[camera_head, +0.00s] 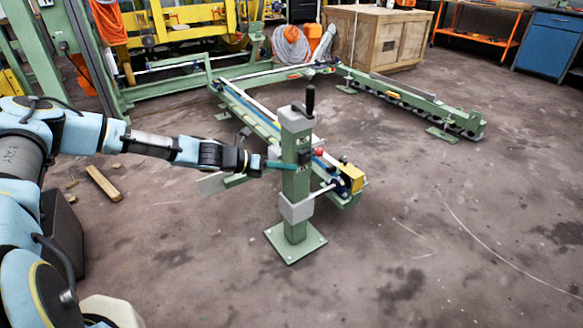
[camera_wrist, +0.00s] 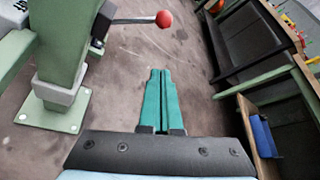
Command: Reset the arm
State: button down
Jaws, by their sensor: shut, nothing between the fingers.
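My arm reaches in from the left in the head view, with my gripper (camera_head: 281,165) level beside the green post (camera_head: 296,185) of the machine. In the wrist view my gripper (camera_wrist: 160,72) shows two green fingers pressed together with nothing between them. The post also shows at the left of the wrist view (camera_wrist: 62,50), apart from the fingers. A lever with a red ball knob (camera_wrist: 164,19) sticks out from it; the red knob also shows in the head view (camera_head: 319,152). A black handle (camera_head: 310,100) stands on top of the post.
Green rails (camera_head: 250,115) of the machine run behind the post. A wooden crate (camera_head: 378,38) stands at the back, and a wooden block (camera_head: 103,184) lies on the floor at left. The floor at right front is clear.

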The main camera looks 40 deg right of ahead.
dwell(0.4)
jog(key=a+r+m+t+y, duration=0.25)
jog(key=a+m+y, duration=0.55)
jog(key=a+m, duration=1.15)
jog(key=s+a+r+m+t+y, duration=0.1)
jog(key=a+r+y, duration=0.1)
jog(key=a+r, duration=0.5)
jog(key=s+a+r+m+t+y, duration=0.1)
jog(key=a+r, duration=0.2)
jog(key=a, duration=0.9)
jog(key=s+a+r+m+t+y, duration=0.1)
jog(key=a+r+y, duration=0.1)
jog(key=a+r, duration=0.5)
notch_tip(320, 180, up, 18)
jog(key=a+p, duration=0.2)
jog(key=p, duration=1.8)
jog(key=shift+s+a+r+p, duration=0.25)
jog(key=shift+p, duration=0.05)
